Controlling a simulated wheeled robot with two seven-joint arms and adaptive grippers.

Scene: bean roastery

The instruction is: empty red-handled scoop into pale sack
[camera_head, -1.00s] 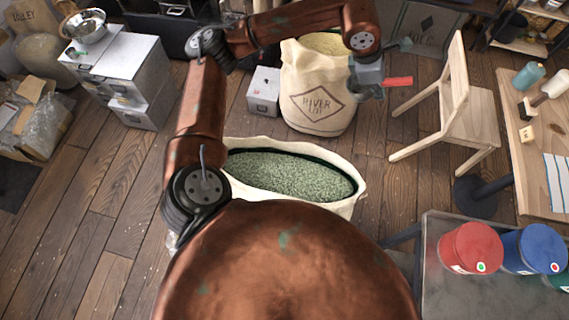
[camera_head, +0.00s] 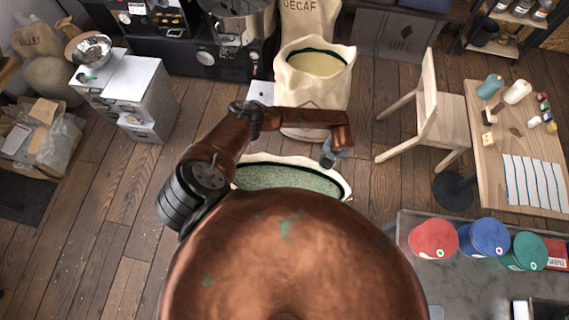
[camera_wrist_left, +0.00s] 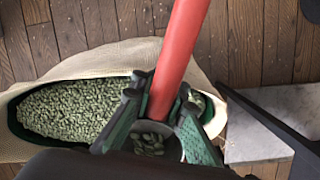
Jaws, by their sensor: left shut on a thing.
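My left gripper (camera_head: 337,152) is over the right rim of the near cream sack (camera_head: 346,187) in the head view. In the left wrist view its green fingers (camera_wrist_left: 152,108) are shut on the red handle (camera_wrist_left: 180,50) of the scoop. Beans show in a dark round hollow between the fingers, seemingly the scoop's bowl; its rim is partly hidden. The near sack holds grey-green beans and also shows in the wrist view (camera_wrist_left: 140,52). Behind it stands another cream sack (camera_head: 335,90) with pale yellowish contents. My right gripper is out of view.
A wooden chair (camera_head: 430,105) and table (camera_head: 525,135) stand at the right. Red (camera_head: 433,240), blue (camera_head: 488,238) and green canisters (camera_head: 525,252) stand on a grey counter (camera_head: 400,228). A white cabinet (camera_head: 125,95) is at the left.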

